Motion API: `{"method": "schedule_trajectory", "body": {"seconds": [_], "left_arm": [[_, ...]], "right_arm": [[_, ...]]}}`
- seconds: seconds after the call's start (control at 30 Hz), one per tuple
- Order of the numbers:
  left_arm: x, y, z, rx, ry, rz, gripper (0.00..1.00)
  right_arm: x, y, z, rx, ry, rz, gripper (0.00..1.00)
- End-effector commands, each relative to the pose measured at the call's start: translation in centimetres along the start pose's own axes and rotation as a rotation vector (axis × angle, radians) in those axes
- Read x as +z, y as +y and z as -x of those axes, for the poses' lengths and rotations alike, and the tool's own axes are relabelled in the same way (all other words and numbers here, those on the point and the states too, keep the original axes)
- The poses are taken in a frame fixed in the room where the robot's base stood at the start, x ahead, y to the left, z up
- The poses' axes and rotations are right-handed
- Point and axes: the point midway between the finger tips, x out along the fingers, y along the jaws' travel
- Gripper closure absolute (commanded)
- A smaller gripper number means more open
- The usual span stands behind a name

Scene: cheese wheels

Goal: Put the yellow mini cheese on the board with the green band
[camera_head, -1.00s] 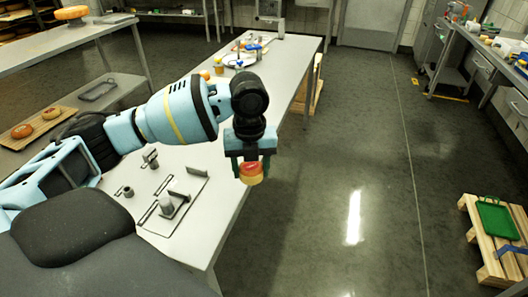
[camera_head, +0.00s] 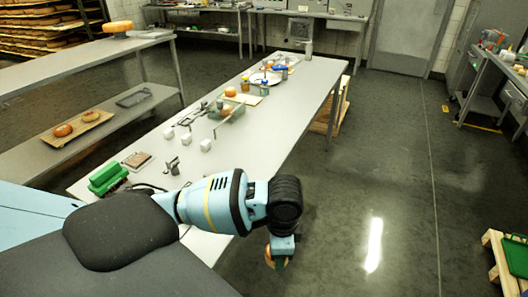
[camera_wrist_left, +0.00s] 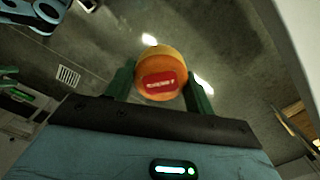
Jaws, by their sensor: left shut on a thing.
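My left gripper (camera_head: 280,258) is shut on a small round yellow-orange cheese (camera_head: 270,257), held in the air past the right edge of the long table, above the floor. In the left wrist view the cheese (camera_wrist_left: 160,66) sits between the two green fingers (camera_wrist_left: 160,88) and shows a red label with white writing. A small brown board (camera_head: 137,160) lies on the near left of the long table, but I cannot tell whether it has a band. I cannot make out a board with a green band. My right gripper is not in view.
A shelf at the left bears a board with two orange cheeses (camera_head: 63,130). A pallet (camera_head: 495,250) with a green tray stands at right. The floor between is free.

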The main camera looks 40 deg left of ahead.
Motion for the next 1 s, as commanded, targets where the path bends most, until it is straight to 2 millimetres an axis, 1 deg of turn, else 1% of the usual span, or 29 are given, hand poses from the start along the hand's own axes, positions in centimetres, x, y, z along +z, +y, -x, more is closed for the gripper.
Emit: {"method": "schedule_trajectory", "body": {"seconds": [0.03, 0.3, 0.4, 0.5, 0.67, 0.77, 1.0], "left_arm": [[0.1, 0.9, -0.4, 0.004, 0.004, 0.088, 0.72], [1.1, 4.1, -2.4, 0.011, 0.014, 0.582, 0.72], [1.4, 4.9, -2.8, 0.013, 0.017, 0.716, 0.72], [1.6, 5.4, -3.1, 0.015, 0.018, 0.81, 0.72], [1.7, 5.8, -3.4, 0.016, 0.019, 0.877, 0.72], [1.7, 5.8, -3.4, 0.016, 0.019, 0.884, 0.72], [1.7, 5.8, -3.4, 0.016, 0.019, 0.881, 0.72]], "right_arm": [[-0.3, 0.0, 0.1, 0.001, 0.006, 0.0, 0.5], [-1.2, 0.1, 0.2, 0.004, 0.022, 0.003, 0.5], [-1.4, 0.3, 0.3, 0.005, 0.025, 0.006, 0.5], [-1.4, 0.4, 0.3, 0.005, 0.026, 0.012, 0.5], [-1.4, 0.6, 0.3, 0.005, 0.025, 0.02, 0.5], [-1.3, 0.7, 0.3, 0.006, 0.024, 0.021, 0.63], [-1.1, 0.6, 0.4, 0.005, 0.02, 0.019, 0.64]]}}
